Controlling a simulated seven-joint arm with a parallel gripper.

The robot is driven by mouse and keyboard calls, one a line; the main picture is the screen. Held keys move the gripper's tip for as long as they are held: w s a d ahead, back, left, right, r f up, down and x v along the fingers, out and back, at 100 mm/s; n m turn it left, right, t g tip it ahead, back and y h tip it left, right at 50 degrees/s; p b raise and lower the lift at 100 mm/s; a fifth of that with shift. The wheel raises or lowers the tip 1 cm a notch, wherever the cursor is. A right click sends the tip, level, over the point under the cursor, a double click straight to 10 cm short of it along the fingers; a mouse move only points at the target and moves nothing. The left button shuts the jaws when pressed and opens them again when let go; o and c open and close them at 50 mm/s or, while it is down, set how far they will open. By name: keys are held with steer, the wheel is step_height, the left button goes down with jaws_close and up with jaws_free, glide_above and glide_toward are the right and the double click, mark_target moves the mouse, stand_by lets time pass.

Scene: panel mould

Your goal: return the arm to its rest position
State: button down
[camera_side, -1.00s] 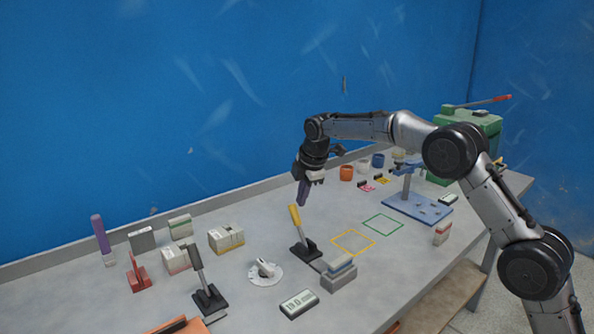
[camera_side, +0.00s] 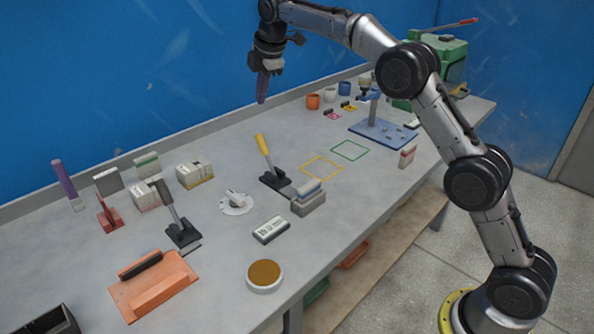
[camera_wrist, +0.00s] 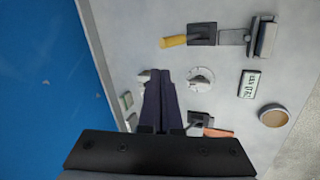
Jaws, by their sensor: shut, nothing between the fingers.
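My gripper (camera_side: 261,100) hangs in the air above the bench, its purple fingers pointing down. In the side view it shows above the yellow-handled lever (camera_side: 264,152), well clear of the bench top. In the wrist view the two fingers (camera_wrist: 160,76) lie together with nothing between them. My arm is raised and bent, reaching from its base at the lower right over the bench (camera_side: 225,255). No marker of a rest position shows.
A black-handled lever (camera_side: 177,220), white dial (camera_side: 236,203), small display (camera_side: 271,229) and grey block stand on the bench. An orange mould (camera_side: 155,286) lies at the front left. A blue stand (camera_side: 383,132) and green machine are at the far right. The blue wall is behind.

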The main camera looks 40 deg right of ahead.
steer(key=s+r+m+t, duration=0.1)
steer(key=s+r+t, duration=0.1)
steer(key=s+r, duration=1.4)
steer(key=s+a+f+m, duration=0.15)
steer(key=s+m, duration=0.25)
steer(key=s, duration=1)
steer(key=s+f+m+g, duration=0.1)
steer(key=s+f+m, duration=0.9)
steer(key=s+f, duration=0.6)
step_height(320, 180, down, 3)
steer(key=shift+s+a+f+m+y, duration=0.1)
steer(key=shift+s+a+m+y, duration=0.1)
steer(key=shift+s+m+y, duration=0.15)
